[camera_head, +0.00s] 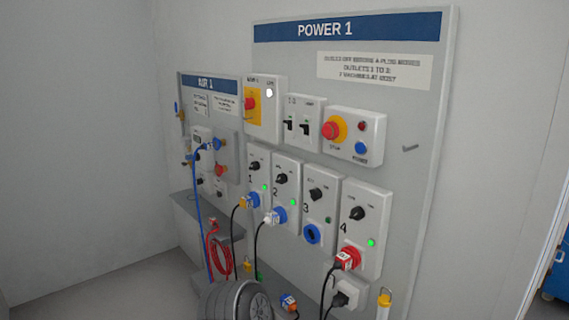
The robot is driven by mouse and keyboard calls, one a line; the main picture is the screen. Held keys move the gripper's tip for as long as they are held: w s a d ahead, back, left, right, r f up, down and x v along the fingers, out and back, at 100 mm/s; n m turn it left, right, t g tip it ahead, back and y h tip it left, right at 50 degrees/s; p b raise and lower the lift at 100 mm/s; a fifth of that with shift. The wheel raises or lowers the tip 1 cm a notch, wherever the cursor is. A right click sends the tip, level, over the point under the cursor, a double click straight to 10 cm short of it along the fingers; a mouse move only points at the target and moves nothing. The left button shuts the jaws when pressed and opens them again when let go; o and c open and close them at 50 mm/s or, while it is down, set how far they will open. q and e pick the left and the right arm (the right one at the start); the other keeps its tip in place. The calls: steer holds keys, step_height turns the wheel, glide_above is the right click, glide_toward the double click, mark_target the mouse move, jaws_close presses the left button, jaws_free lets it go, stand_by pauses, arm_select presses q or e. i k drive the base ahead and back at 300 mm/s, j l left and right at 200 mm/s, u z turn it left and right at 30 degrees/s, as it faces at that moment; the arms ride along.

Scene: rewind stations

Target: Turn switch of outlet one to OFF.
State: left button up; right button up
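Outlet one (256,178) is the leftmost of the numbered grey outlet boxes on the POWER 1 panel (402,110). Its black rotary switch (255,166) is on the upper part of the box, above the number 1. A green lamp on this box is lit. The switch's exact pointer direction is too small to tell. Neither of my grippers is in view.
Outlets two (285,190), three (317,215) and four (361,230) stand to the right. Breakers and a red stop button (333,130) are above. A wheel-like round object (238,300), loose plugs and hanging cables are low in front. A smaller air panel (208,85) is at left.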

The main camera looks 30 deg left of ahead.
mark_target(255, 166)
steer(key=j+z, duration=0.3)
steer(key=j, duration=1.15)
steer(key=j+z, duration=0.25)
steer(key=j, duration=2.05)
steer(key=k, duration=0.05)
